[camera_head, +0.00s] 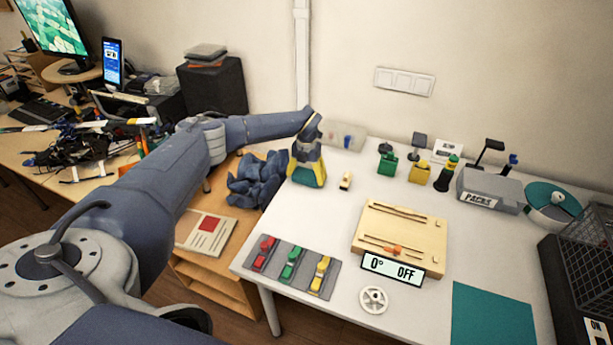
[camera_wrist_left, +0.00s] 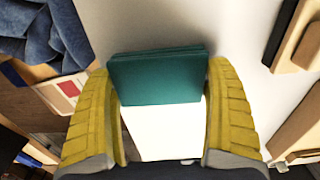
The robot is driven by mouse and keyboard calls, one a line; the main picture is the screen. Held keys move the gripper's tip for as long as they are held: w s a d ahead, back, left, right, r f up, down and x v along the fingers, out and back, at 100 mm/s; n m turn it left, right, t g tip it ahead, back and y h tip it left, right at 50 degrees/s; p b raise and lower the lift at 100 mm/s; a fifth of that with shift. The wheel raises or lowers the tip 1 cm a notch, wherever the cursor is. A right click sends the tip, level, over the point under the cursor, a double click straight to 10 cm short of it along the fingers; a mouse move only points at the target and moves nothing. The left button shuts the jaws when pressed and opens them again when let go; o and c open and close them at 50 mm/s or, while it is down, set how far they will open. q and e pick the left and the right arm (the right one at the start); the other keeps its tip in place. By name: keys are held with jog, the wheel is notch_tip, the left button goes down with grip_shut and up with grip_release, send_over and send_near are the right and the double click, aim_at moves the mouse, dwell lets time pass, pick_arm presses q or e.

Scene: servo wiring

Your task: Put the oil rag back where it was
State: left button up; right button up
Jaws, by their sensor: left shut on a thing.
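My left gripper (camera_head: 306,176) is at the back left of the white table, pointing down. Its yellow fingers in the left wrist view (camera_wrist_left: 160,120) are shut on a teal block-like thing (camera_wrist_left: 156,78) with layered edges, perhaps a folded rag. A bright white area shows below the teal part; I cannot tell whether it belongs to the held thing. A crumpled dark blue cloth (camera_head: 258,180) lies on the wooden cabinet left of the table. I cannot tell which is the oil rag. My right gripper is out of view.
A small cream block (camera_head: 345,181) stands right of my gripper. A grey mat (camera_head: 277,272) holds red, green and yellow pieces. A wooden board (camera_head: 398,232), display (camera_head: 392,269), white wheel (camera_head: 373,300) and teal mat (camera_head: 490,316) lie further right. A translucent bin (camera_head: 346,137) stands behind.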

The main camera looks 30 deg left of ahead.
aim_at(307, 174)
pick_arm(q)
jog(key=shift+f, duration=0.1)
jog(key=o, duration=1)
notch_tip(307, 174, up, 12)
jog(key=shift+r, duration=0.1)
dwell(0.4)
